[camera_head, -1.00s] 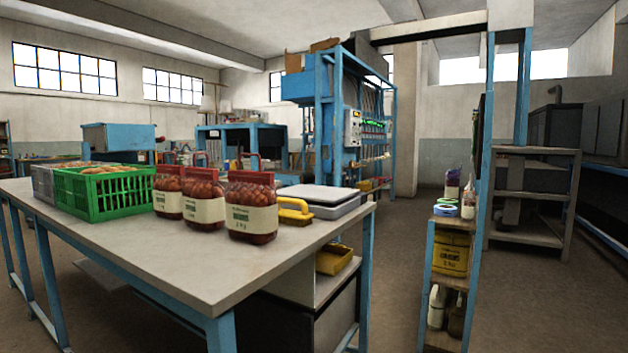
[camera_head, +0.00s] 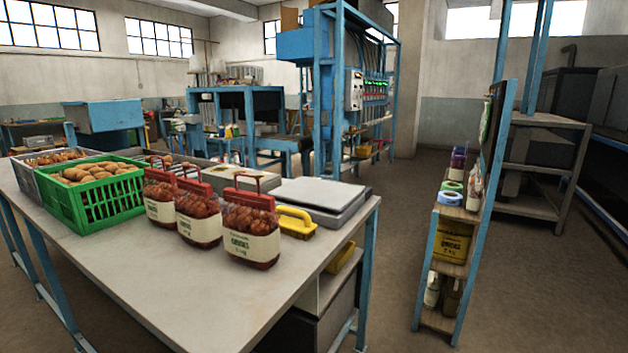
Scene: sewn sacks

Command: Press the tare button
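A scale with a flat light-grey plate (camera_head: 312,194) sits at the right back edge of the long table (camera_head: 150,290). Its tare button cannot be made out from here. Neither of my grippers is in view.
A green crate (camera_head: 105,215) of potatoes and a grey crate (camera_head: 30,174) stand at the table's left. A narrow shelf unit (camera_head: 445,265) with bottles stands to the right, with open floor (camera_head: 385,240) between. A blue machine frame (camera_head: 340,100) stands behind.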

